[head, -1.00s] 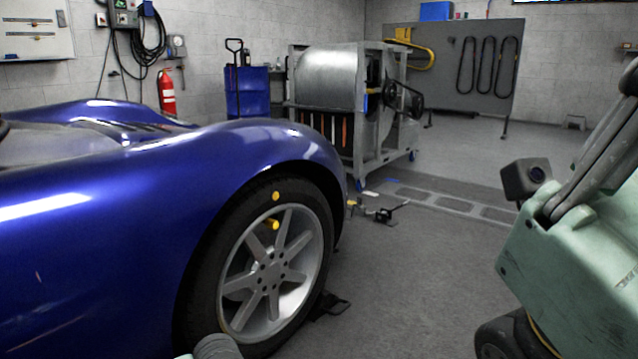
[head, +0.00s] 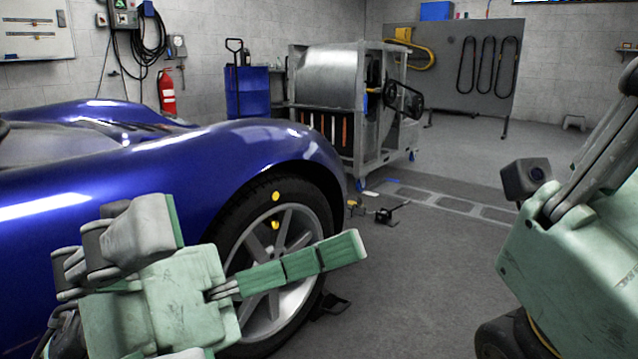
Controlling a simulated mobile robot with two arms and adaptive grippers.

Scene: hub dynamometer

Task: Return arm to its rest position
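My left gripper (head: 235,262) is at the lower left, in front of the blue car's front wheel (head: 268,320). It is pale green and grey. One segmented green finger stretches right across the wheel's spokes in the picture, and another grey finger with a green pad stands at its upper left. The fingers are spread wide and nothing is seen between them. Part of the wheel is hidden behind it. My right arm (head: 575,255) fills the right edge, with a dark camera box (head: 527,178) on it. Its fingers cannot be made out.
The blue car (head: 60,210) fills the left side. A metal-framed drum machine (head: 330,80) stands behind. A small black device (head: 388,214) lies on the floor, and a black chock (head: 333,305) sits by the wheel. Grey floor (head: 430,290) between wheel and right arm is clear.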

